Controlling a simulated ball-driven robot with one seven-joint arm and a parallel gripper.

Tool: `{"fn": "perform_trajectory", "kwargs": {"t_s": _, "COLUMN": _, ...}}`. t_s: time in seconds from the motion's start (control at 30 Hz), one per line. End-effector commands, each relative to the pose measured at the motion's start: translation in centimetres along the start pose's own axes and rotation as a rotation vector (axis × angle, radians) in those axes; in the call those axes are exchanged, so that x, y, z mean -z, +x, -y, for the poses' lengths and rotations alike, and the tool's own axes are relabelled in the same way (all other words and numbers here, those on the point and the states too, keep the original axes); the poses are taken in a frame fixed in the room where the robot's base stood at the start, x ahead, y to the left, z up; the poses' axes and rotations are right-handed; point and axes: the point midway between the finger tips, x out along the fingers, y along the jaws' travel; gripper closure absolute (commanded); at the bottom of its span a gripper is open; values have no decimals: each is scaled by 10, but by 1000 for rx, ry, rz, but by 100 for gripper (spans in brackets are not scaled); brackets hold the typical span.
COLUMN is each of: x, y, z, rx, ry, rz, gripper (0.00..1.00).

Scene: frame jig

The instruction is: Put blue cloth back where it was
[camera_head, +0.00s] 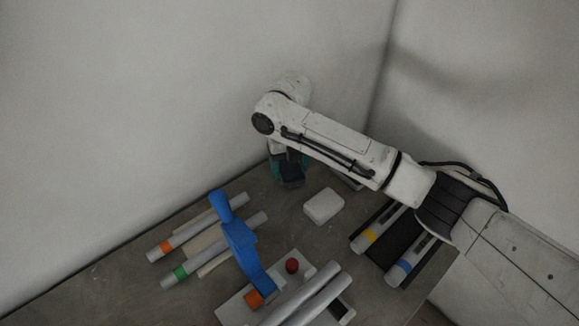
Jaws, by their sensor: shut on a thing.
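The blue cloth (240,243) is a long, narrow, bright blue strip. It lies across the grey tubes at the left, its near end reaching the white plate (232,312) by an orange block (254,300). My gripper (290,181) points down beyond the white block, up and right of the cloth and apart from it. It is shut on a small dark block (292,170) between teal parts. My arm hides part of the gripper, so the grip shows poorly.
Two tubes with an orange band (166,246) and a green band (181,272) lie at the left. A white block (323,205) sits mid-table. A dark tray (385,240) holds yellow- and blue-banded tubes. A red knob (292,265) and silver tubes (305,297) are in front. Walls bound the back.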

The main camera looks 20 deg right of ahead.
Motion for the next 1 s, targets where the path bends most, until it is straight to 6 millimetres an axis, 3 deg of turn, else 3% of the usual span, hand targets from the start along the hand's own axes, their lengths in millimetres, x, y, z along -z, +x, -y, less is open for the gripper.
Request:
{"fn": "perform_trajectory", "kwargs": {"t_s": 0.13, "x": 0, "y": 12, "z": 0, "rx": 1, "ry": 1, "rz": 0, "gripper": 61}}
{"fn": "perform_trajectory", "kwargs": {"t_s": 0.8, "x": 1, "y": 28, "z": 0, "rx": -1, "ry": 1, "rz": -2, "gripper": 61}}
{"fn": "perform_trajectory", "kwargs": {"t_s": 0.83, "x": 1, "y": 27, "z": 0, "rx": -1, "ry": 1, "rz": -2, "gripper": 30}}
{"fn": "perform_trajectory", "kwargs": {"t_s": 1.0, "x": 2, "y": 29, "z": 0, "rx": -1, "ry": 1, "rz": -5, "gripper": 13}}
